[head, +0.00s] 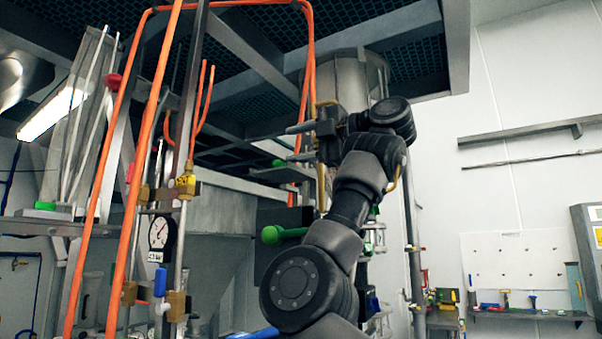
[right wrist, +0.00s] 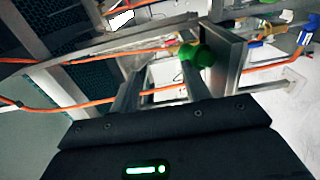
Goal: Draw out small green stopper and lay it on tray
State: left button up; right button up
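My right gripper (head: 291,142) reaches up and to the left at the middle of the head view, and its two fingers are apart. In the right wrist view the fingers (right wrist: 160,88) are also spread, with only background and an orange hose seen between them. A small green piece (head: 278,163), which looks like the stopper, shows just below the lower finger, above a thin grey plate that may be the tray (head: 275,175). A green piece (right wrist: 200,54) also shows beside the right finger in the wrist view; whether it touches is unclear. My left gripper is out of view.
Orange hoses (head: 140,150) run up the left, beside a pressure gauge (head: 158,232) and brass fittings. A larger green knob (head: 271,235) sticks out below my gripper. A metal cylinder (head: 352,80) stands behind. The white wall at right leaves free room.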

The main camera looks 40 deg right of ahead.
jog(key=shift+f, duration=0.1)
jog(key=shift+s+d+f+b, duration=0.1)
jog(key=shift+s+b, duration=0.15)
jog(key=shift+b, duration=0.2)
jog(key=b+v, duration=0.6)
jog(key=v, duration=0.4)
jog(key=shift+r+b, duration=0.25)
jog(key=shift+b, duration=0.1)
jog(key=shift+s, duration=0.1)
